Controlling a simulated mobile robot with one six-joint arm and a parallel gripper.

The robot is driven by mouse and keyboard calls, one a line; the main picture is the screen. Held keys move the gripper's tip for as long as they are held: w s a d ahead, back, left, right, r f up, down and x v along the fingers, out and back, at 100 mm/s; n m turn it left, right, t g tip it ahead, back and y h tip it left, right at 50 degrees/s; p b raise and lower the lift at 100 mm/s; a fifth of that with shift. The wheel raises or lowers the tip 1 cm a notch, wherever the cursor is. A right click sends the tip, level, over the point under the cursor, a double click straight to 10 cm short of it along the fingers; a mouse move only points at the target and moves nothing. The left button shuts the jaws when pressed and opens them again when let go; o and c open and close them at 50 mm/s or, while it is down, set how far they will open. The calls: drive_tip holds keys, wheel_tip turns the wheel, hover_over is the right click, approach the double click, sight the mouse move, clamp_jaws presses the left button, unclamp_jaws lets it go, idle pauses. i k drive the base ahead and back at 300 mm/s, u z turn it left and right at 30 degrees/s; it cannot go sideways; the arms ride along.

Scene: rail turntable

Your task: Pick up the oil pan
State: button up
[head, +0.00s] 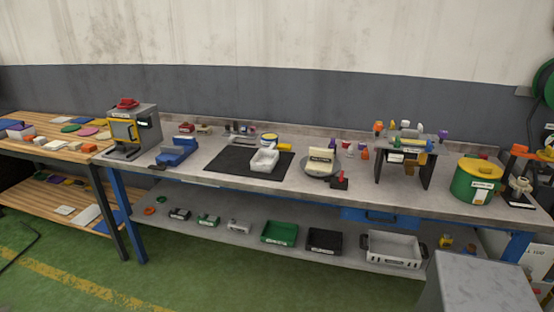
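No readable label marks the oil pan, so I cannot tell for sure which thing it is. A black open bin (324,248) stands on the lower shelf, between a green bin (279,241) and a larger light grey bin with dark handles (394,263). A small white open tray (264,168) lies on the black mat (224,160) on the bench top. My gripper is not in view.
The grey bench (205,176) also holds a blue fixture (176,152), a grey machine (147,125), a round turntable (319,171), a tool rack (407,145) and a green and yellow bucket (473,190). A wooden table (42,128) adjoins at left.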

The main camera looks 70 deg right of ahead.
sight(264, 160)
drive_tip(key=z, duration=1.4)
drive_tip(key=i, duration=0.45)
drive_tip(key=u, duration=0.15)
drive_tip(key=k, duration=0.55)
drive_tip(key=u, duration=0.15)
drive_tip(key=i, duration=0.6)
drive_tip(key=z, duration=0.05)
